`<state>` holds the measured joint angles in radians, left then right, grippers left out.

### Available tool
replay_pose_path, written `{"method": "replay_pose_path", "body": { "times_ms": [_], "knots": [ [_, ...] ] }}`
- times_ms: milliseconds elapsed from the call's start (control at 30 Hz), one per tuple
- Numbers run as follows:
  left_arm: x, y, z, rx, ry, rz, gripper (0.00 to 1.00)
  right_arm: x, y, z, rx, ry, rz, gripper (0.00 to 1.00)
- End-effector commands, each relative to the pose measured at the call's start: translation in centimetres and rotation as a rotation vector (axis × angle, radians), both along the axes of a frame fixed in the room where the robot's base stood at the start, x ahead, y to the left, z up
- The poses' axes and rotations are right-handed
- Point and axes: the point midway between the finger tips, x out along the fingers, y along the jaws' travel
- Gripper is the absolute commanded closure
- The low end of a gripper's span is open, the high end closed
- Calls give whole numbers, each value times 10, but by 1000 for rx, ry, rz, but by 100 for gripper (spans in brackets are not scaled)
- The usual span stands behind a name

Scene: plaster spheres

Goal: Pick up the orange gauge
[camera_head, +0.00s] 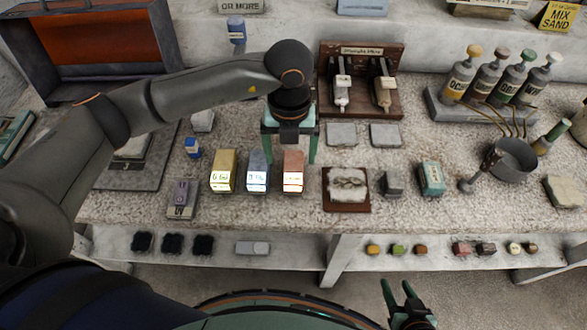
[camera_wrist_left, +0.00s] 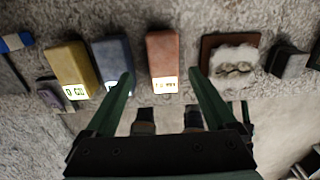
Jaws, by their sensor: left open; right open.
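The orange gauge (camera_head: 293,172) is a small upright block with a lit white display on its front, on the speckled bench. It stands at the right end of a row with a yellow gauge (camera_head: 223,171) and a blue-grey gauge (camera_head: 257,172). My left gripper (camera_head: 289,155) is open and empty above the orange gauge. In the left wrist view the orange gauge (camera_wrist_left: 162,58) appears between the spread green fingers (camera_wrist_left: 161,74), ahead of them and not gripped. My right gripper (camera_head: 398,285) is open and empty, low in front of the bench.
A brown tray with a pale crumpled pad (camera_head: 346,205) lies right of the orange gauge. A grey block (camera_head: 392,184) and a teal box (camera_head: 431,178) stand further right. A wooden rack (camera_head: 361,105) stands behind. Bottles (camera_head: 486,80) and a pan (camera_head: 511,160) are at right.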

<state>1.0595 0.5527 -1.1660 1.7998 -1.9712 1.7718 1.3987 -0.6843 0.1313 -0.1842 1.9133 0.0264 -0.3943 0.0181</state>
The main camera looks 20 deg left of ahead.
Motion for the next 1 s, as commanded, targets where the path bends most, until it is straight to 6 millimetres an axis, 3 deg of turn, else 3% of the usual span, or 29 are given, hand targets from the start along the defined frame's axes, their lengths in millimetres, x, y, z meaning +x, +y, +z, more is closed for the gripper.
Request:
{"method": "replay_pose_path", "body": {
  "times_ms": [400,1000],
  "knots": [
    [1,-5,-50,0,1,-1,10,3,0,11,0,-5,0,50],
    [2,-5,-54,-1,0,-1,10,3,0,7,0,-6,0,50]
  ]
}}
